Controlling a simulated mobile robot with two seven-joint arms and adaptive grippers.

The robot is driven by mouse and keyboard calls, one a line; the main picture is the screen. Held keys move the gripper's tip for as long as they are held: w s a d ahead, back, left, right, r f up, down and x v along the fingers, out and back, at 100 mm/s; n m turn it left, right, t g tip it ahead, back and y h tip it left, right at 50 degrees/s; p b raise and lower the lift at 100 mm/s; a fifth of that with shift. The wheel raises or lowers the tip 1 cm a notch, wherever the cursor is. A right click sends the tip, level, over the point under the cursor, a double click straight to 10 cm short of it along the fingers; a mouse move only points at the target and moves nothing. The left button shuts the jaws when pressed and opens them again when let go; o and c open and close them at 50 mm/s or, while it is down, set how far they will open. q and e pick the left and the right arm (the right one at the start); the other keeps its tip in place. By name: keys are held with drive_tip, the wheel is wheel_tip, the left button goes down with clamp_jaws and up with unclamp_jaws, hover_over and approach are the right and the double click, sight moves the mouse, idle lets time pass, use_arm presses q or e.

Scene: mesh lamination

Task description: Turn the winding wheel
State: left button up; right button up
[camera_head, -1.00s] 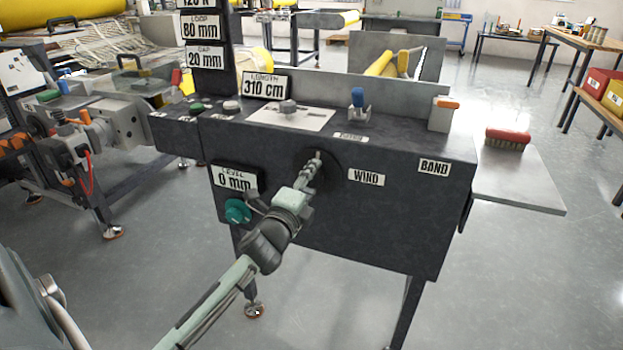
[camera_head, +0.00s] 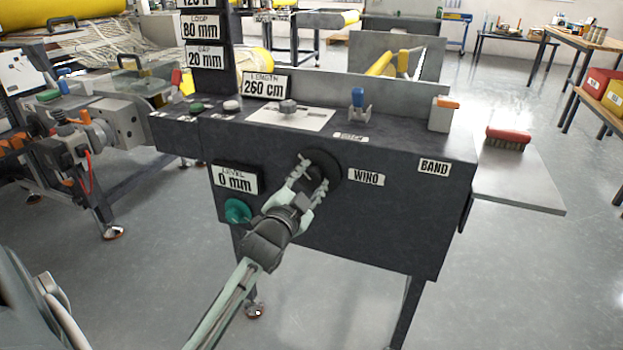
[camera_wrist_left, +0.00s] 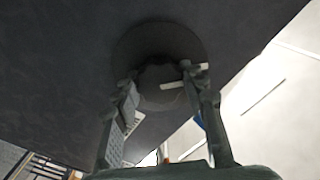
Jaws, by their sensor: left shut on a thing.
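The winding wheel (camera_head: 323,160) is a dark round disc on the front of the dark machine cabinet, left of the WIND label (camera_head: 366,178). My left gripper (camera_head: 312,176) is at the wheel, with a finger on either side of its hub. In the left wrist view the wheel (camera_wrist_left: 150,40) is a dark disc with a round hub (camera_wrist_left: 160,85) between the fingers (camera_wrist_left: 160,95). The gripper is shut on the hub, which partly hides behind the fingers. My right gripper is not in view.
A green knob (camera_head: 237,210) sits below the LEVEL display (camera_head: 236,180), close to my left wrist. A blue-topped lever (camera_head: 358,103) and a slider plate (camera_head: 290,117) are on the cabinet top. A side shelf (camera_head: 518,180) holds a red brush (camera_head: 508,138).

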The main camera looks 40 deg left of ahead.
use_arm(q)
drive_tip(key=shift+n, duration=1.2)
drive_tip(key=o, duration=1.2)
drive_tip(key=shift+s, duration=0.1)
drive_tip(key=v, duration=1.1)
drive_tip(key=shift+s+d, duration=0.2)
drive_tip(key=shift+s, duration=0.2)
